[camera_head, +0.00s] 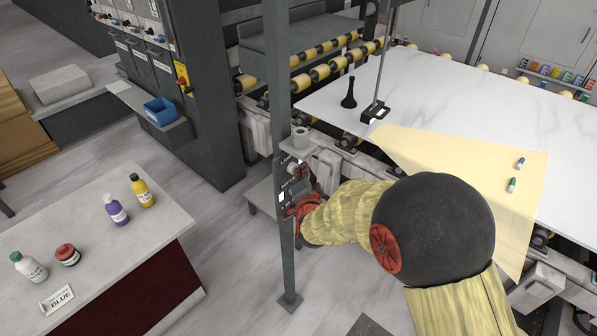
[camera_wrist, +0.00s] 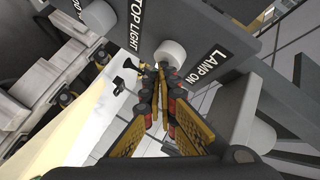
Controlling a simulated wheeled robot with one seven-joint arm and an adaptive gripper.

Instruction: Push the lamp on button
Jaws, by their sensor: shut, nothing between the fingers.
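A dark grey panel (camera_wrist: 175,22) fills the top of the wrist view. It bears a "LAMP ON" label (camera_wrist: 208,62) and a partly cut-off label ending in "TOP LIGHT" (camera_wrist: 135,25). A round white button (camera_wrist: 170,53) sits between the two labels, just left of "LAMP ON". My gripper (camera_wrist: 160,70) is shut and empty, its fingertips at the lower edge of this button; I cannot tell whether they touch it. A second pale round button (camera_wrist: 100,17) is left of the other label. In the head view my gripper (camera_head: 302,177) is at the post, partly hiding the panel.
A grey post (camera_head: 280,130) carries the panel. A white stone slab (camera_head: 470,105) with a pale yellow sheet (camera_head: 455,165) lies on rollers to the right. A counter (camera_head: 85,260) with several bottles stands at left. Floor shows between counter and post.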

